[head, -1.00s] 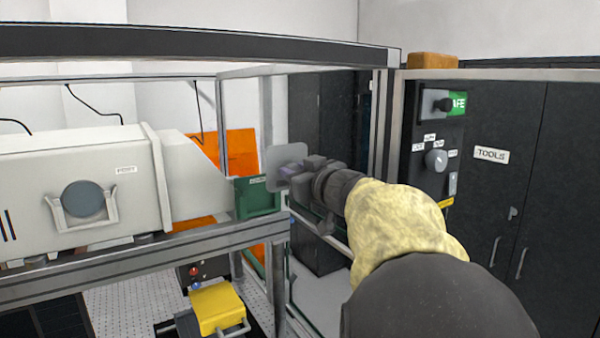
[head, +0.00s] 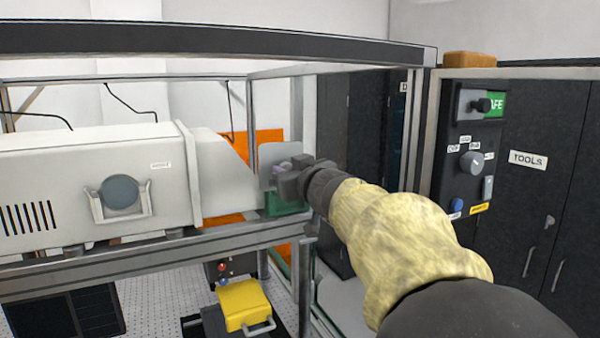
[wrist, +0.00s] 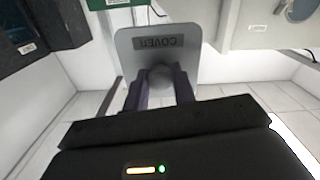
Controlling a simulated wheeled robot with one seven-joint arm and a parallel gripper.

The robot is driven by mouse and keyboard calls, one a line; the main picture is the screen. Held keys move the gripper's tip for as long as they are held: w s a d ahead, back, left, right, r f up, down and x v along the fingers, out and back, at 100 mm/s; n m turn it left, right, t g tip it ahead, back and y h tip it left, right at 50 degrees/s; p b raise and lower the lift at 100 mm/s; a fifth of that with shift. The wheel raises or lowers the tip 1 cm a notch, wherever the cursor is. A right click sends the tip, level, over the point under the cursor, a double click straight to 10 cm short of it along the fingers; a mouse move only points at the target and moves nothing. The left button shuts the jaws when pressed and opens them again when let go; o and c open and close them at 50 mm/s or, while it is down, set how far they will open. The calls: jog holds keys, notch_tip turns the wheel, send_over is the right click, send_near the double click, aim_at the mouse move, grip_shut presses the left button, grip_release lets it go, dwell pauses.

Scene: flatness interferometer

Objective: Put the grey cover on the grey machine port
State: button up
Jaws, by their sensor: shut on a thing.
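The grey cover (head: 271,156) is a flat, round-cornered plate in the head view, right by the tapered end of the machine. The wrist view shows the cover (wrist: 180,62) with an upside-down "COVER" label and a round knob. My gripper (wrist: 160,84) is shut on this knob; in the head view my gripper (head: 282,178) partly hides the plate. The pale grey machine (head: 90,155) fills the left. On its side a round blue-grey port (head: 118,192) sits in a U-shaped bracket (head: 120,215). The cover is apart from this port, well to its right.
A metal frame (head: 340,58) runs over the machine, with an upright post (head: 420,130) to the right. A green box (head: 288,205) is behind my gripper. A control panel (head: 470,160) and dark cabinets (head: 545,190) stand right. A yellow-lidded box (head: 243,303) is below.

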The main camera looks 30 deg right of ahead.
jog(key=w+a+b, duration=0.3)
jog(key=a, duration=0.8)
jog(key=w+a+r+b, duration=0.1)
jog(key=w+a+b, duration=0.2)
jog(key=a, duration=0.8)
jog(key=w+a+r+b, duration=0.1)
jog(key=w+a+b, duration=0.3)
jog(key=a, duration=0.8)
jog(key=shift+w, duration=0.65)
dwell(0.6)
jog(key=shift+w+r, duration=0.1)
jog(key=shift+w, duration=0.1)
dwell(0.3)
jog(key=shift+w+p, duration=0.35)
jog(key=shift+w, duration=0.2)
jog(key=shift+w, duration=0.15)
dwell(0.3)
jog(key=shift+w, duration=0.3)
